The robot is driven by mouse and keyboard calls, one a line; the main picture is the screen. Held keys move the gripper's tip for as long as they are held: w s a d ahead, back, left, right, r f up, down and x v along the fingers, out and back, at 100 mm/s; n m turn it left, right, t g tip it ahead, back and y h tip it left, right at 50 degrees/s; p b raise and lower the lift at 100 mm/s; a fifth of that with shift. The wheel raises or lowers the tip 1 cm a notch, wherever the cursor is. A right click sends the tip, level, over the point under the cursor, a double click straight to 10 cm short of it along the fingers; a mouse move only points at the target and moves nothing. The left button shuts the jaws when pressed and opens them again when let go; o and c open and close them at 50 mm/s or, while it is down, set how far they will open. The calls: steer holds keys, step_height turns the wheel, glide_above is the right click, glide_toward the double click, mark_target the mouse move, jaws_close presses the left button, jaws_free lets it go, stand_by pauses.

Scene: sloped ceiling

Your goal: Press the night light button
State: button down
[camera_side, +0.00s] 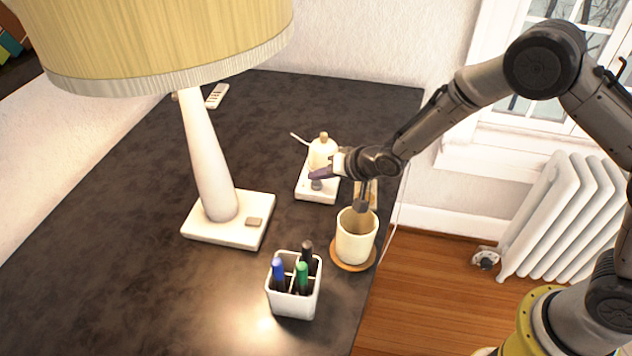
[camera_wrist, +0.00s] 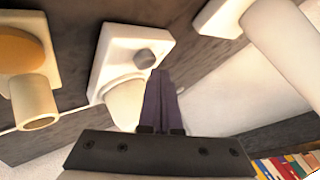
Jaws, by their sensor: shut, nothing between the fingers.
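The night light (camera_side: 323,153) is a small cream dome on a white rectangular base towards the back of the dark desk. Its round grey button (camera_side: 317,185) sits on the front part of the base. The button also shows in the wrist view (camera_wrist: 145,58), beside the white dome (camera_wrist: 126,102). My gripper (camera_side: 314,174) has purple fingers, shut with nothing between them. The fingertips are over the base, close to the button, and partly cover the lower dome. In the wrist view the fingertips (camera_wrist: 160,74) appear just beside the button. I cannot tell whether they touch it.
A large lamp (camera_side: 210,165) with a brown switch on its base stands left. A cream cup (camera_side: 357,238) on an orange coaster (camera_side: 346,263) stands below my wrist, near the desk's right edge. A pen holder (camera_side: 293,299) is in front. A white remote (camera_side: 217,95) lies behind.

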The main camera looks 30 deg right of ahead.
mark_target(321, 192)
steer(key=shift+g, duration=0.4)
steer(key=f, duration=0.1)
steer(key=s+f, duration=0.2)
steer(key=shift+s+d+f, duration=0.2)
steer(key=shift+d, duration=0.1)
steer(key=shift+w+r, duration=0.15)
steer(key=shift+r, duration=1.5)
steer(key=shift+w+r, duration=0.15)
steer(key=shift+r, duration=1.5)
steer(key=shift+s+r+m, duration=0.1)
steer(key=shift+r+m, duration=0.05)
steer(key=shift+m, duration=0.25)
step_height(321, 192, up, 6)
steer(key=w, duration=0.1)
steer(key=shift+w+a+n, duration=0.2)
steer(key=shift+w+n, duration=0.15)
steer(key=shift+n, duration=0.05)
